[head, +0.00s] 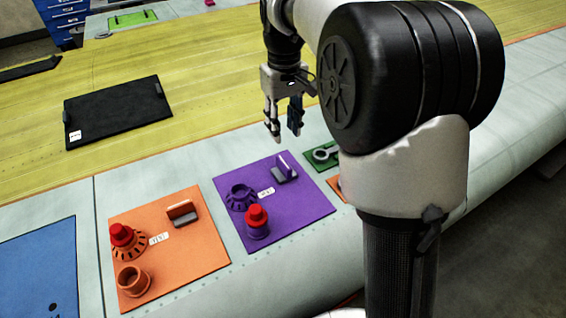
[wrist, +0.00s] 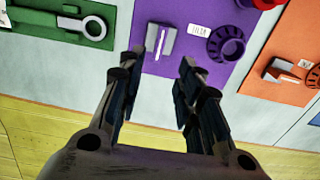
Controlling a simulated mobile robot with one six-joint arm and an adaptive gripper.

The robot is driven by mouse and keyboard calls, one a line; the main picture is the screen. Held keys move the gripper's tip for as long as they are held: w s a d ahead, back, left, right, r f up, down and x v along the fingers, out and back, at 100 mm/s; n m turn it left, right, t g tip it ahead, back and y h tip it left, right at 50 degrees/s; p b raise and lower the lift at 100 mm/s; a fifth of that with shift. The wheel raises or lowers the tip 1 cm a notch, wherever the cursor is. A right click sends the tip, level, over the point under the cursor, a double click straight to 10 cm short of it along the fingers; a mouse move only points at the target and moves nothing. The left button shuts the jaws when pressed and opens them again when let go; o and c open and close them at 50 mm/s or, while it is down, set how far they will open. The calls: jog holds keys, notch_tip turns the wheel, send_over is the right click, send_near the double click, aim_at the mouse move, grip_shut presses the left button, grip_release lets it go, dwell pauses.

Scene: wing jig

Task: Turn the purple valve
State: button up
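The purple panel (head: 304,208) lies on the pale wing surface. Near its upper right corner is the purple valve (head: 287,168), a thin upright purple plate on a grey base. It also shows in the wrist view (wrist: 161,43), near the gap between my fingertips. My gripper (head: 285,133) is open and empty, pointing down, above and beyond the panel's far edge in the head view. In the wrist view its fingers (wrist: 163,65) are spread apart, and I see no contact with the valve.
The purple panel also carries a slotted purple ring (head: 241,197) and a red-topped purple fitting (head: 257,222). An orange panel (head: 190,245) with similar parts lies left. A green panel (wrist: 55,27) with a round grey part lies on the other side. A black plate (head: 118,110) lies further back.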

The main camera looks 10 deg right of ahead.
aim_at(284, 162)
notch_tip(284, 162, down, 13)
jog(key=b, duration=0.3)
jog(key=shift+r, duration=0.2)
jog(key=shift+c, duration=0.5)
grip_shut()
